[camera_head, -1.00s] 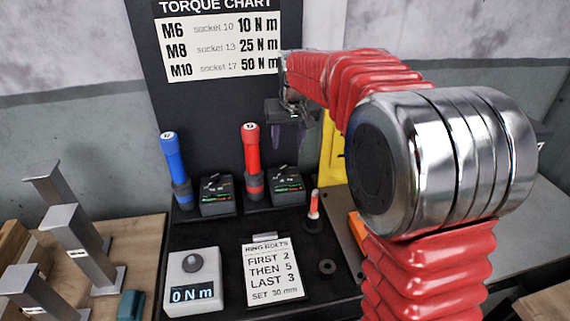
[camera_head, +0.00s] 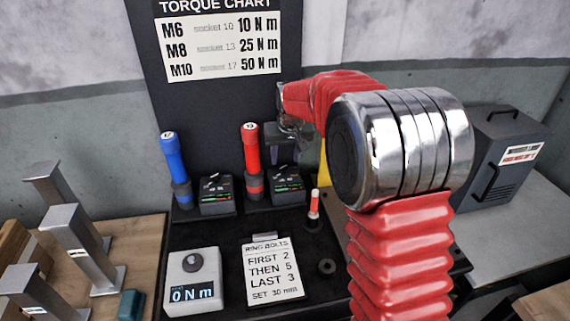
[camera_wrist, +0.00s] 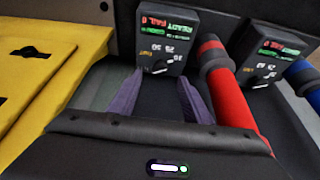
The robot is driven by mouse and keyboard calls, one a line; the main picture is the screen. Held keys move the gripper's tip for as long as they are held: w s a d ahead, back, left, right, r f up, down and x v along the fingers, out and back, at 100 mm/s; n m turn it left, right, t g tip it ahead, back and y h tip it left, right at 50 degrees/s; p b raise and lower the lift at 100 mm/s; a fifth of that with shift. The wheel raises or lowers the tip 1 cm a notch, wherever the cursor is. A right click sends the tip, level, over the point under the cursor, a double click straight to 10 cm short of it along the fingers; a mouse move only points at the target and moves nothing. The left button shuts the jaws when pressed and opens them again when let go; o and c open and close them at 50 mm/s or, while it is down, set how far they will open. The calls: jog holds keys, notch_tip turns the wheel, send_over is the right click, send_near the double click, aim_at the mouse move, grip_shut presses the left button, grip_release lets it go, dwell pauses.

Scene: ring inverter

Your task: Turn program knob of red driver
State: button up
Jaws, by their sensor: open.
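The red driver (camera_head: 251,150) stands upright in its holder, left of its dark program box (camera_head: 288,186). In the wrist view, the red driver (camera_wrist: 232,95) is right of my gripper, and its box (camera_wrist: 168,35) with lit READY/FAIL text is straight ahead. The small dark program knob (camera_wrist: 160,67) on that box lies between my two purple fingertips in the picture. My gripper (camera_wrist: 159,78) is open and empty; I cannot tell whether it touches the knob. In the head view my gripper (camera_head: 285,150) is above the box, partly hidden by my arm.
The blue driver (camera_head: 174,160) and its box (camera_head: 216,194) stand to the left. A yellow case (camera_wrist: 45,75) is left in the wrist view.

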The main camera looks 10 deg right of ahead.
aim_at(284, 167)
jog(key=shift+x, duration=2.45)
jog(key=shift+w, duration=0.1)
jog(key=shift+c, duration=0.4)
jog(key=c, duration=1)
jog(key=shift+n, duration=0.6)
jog(key=shift+d+n+y, duration=0.15)
jog(key=shift+n+y, duration=0.55)
jog(key=shift+n, duration=0.4)
jog(key=shift+w+d+n+g+y, duration=0.1)
jog(key=shift+n+g+y, duration=0.2)
jog(key=shift+n, duration=0.75)
jog(key=shift+d+n+g+y, duration=0.15)
jog(key=shift+n+y, duration=0.25)
jog(key=shift+n, duration=0.65)
